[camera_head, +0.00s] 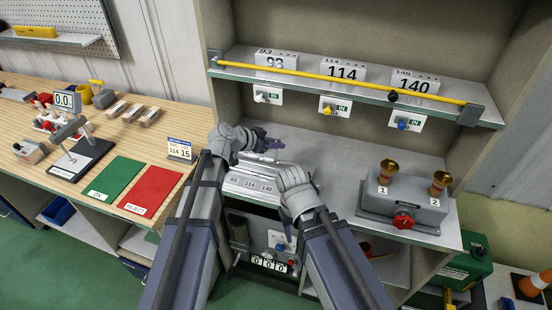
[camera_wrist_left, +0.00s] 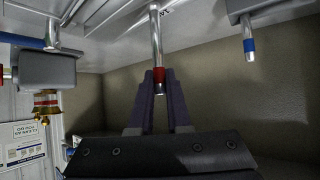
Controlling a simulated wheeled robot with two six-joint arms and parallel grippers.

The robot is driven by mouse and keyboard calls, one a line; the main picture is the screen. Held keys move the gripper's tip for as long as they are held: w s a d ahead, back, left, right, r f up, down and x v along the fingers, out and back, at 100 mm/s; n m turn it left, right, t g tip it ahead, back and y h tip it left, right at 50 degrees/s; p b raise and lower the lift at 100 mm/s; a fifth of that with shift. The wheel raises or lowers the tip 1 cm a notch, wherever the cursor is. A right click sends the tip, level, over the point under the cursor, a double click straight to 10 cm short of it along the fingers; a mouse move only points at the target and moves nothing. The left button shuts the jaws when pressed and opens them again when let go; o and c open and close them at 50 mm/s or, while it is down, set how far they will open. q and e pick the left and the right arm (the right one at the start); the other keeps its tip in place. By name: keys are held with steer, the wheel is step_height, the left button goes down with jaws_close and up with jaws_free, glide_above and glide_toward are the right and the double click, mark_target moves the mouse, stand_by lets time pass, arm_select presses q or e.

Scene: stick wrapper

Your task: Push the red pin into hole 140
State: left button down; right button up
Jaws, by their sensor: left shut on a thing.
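My left gripper (camera_head: 268,145) reaches in over the grey machine plate, its dark fingers to the right of its wrist. In the left wrist view its fingers (camera_wrist_left: 159,78) are closed around the red-banded end of a metal rod (camera_wrist_left: 155,32), the red pin (camera_wrist_left: 159,75). The pin cannot be made out in the head view. The grey plate (camera_head: 238,184) carries the labels 93, 114 and 140, with 140 (camera_head: 266,188) at its right. The holes are not clear. My right gripper's wrist (camera_head: 299,190) is right of the plate; its fingers are hidden.
Number cards 93, 114 and 140 (camera_head: 414,84) stand on the upper shelf behind a yellow bar (camera_head: 340,79). A grey box with gold knobs (camera_head: 402,208) stands at the right. Green (camera_head: 113,180) and red (camera_head: 150,189) mats lie on the wooden bench. Another blue-tipped rod (camera_wrist_left: 249,45) hangs nearby.

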mark_target(276, 162)
arm_select(q)
steer(key=shift+f+b, duration=1.9)
steer(key=shift+f, duration=0.05)
steer(key=shift+r, duration=0.15)
steer(key=c, duration=0.9)
jaws_free()
